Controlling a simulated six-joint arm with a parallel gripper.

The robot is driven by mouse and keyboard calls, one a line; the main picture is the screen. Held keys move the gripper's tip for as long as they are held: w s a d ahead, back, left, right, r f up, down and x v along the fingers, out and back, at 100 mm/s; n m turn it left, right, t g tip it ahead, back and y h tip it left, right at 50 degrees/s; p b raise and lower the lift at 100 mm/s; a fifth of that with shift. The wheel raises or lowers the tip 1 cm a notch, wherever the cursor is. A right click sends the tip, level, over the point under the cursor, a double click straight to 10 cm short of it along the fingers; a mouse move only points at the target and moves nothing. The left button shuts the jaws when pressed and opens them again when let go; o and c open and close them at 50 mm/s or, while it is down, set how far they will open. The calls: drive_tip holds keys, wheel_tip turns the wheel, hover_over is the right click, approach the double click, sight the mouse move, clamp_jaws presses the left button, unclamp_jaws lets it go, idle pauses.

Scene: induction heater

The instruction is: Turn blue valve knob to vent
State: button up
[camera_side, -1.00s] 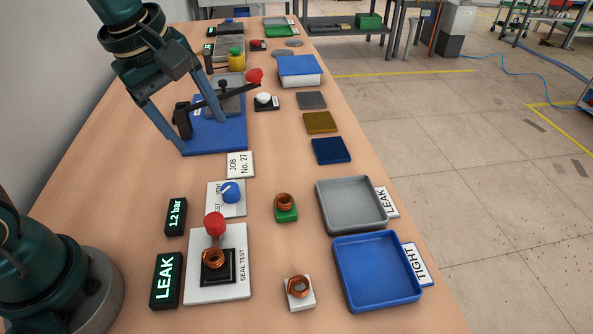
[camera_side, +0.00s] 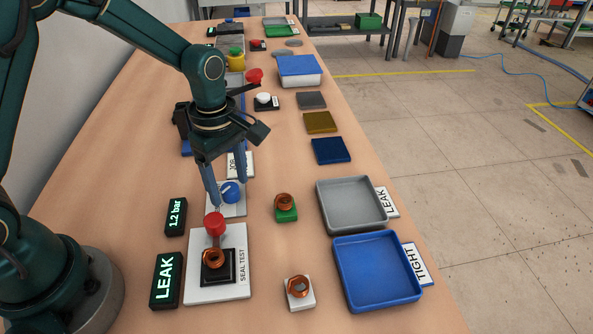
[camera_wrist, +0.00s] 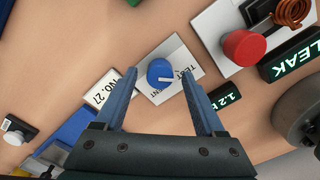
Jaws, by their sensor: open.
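The blue valve knob (camera_side: 230,192) sits on a white plate (camera_side: 238,211) marked with TEST and VENT lettering, partly hidden by my fingers in the side view. In the wrist view the knob (camera_wrist: 160,71) lies between and beyond my fingertips, with its white pointer line aimed toward the right of the picture, on the TEST side as far as I can tell. My gripper (camera_side: 228,192) is open above the knob, fingers pointing down, one on each side. In the wrist view my gripper (camera_wrist: 159,72) holds nothing. I cannot tell the remaining height to the knob.
The seal test stand (camera_side: 232,240) with a red knob (camera_side: 214,223) and copper coil (camera_side: 213,258) is in front. Displays read 1.2 bar (camera_side: 176,216) and LEAK (camera_side: 166,280). A coil on a green block (camera_side: 286,213) stands to the right, before the grey tray (camera_side: 321,200).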

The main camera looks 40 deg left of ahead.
drive_tip(key=shift+f, duration=0.15)
clamp_jaws()
drive_tip(key=m, duration=0.4)
drive_tip(key=shift+m, duration=0.4)
drive_tip(key=m, duration=0.4)
drive_tip(key=shift+m, duration=0.3)
drive_tip(key=m, duration=0.4)
drive_tip(key=shift+m, duration=2.2)
